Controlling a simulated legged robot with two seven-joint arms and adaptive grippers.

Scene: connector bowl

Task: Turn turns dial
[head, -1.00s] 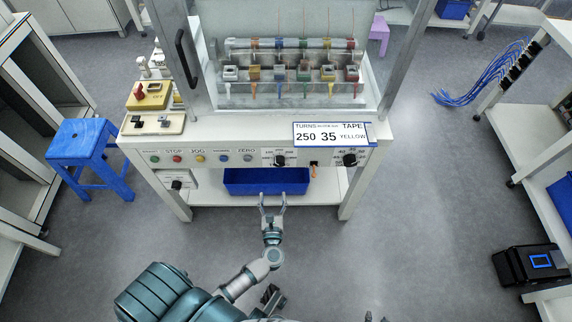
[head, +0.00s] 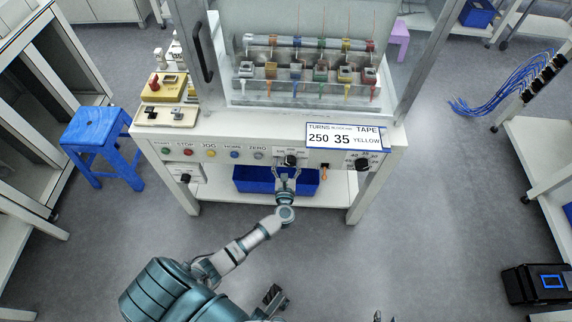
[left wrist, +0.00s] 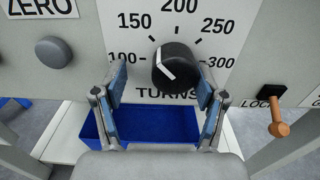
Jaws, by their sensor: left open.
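The turns dial (head: 291,160) is a black knob on the white front panel of the machine. In the left wrist view the knob (left wrist: 180,62) has a white mark on its left part, above the word TURNS, with a scale from 100 to 300 around it. My left gripper (head: 287,172) is open just in front of and below the dial. In the left wrist view its two fingers (left wrist: 161,82) stand apart to the left and right of the knob, with no contact visible. Two small tips at the bottom edge of the head view may be my right gripper (head: 384,317).
A sign (head: 343,137) reads TURNS 250, 35 and TAPE YELLOW. Another black knob (head: 362,164) sits further right, with an orange-handled lever (head: 324,171) between. A blue bin (head: 252,180) lies below the panel. A row of buttons (head: 211,153) is left of the dial.

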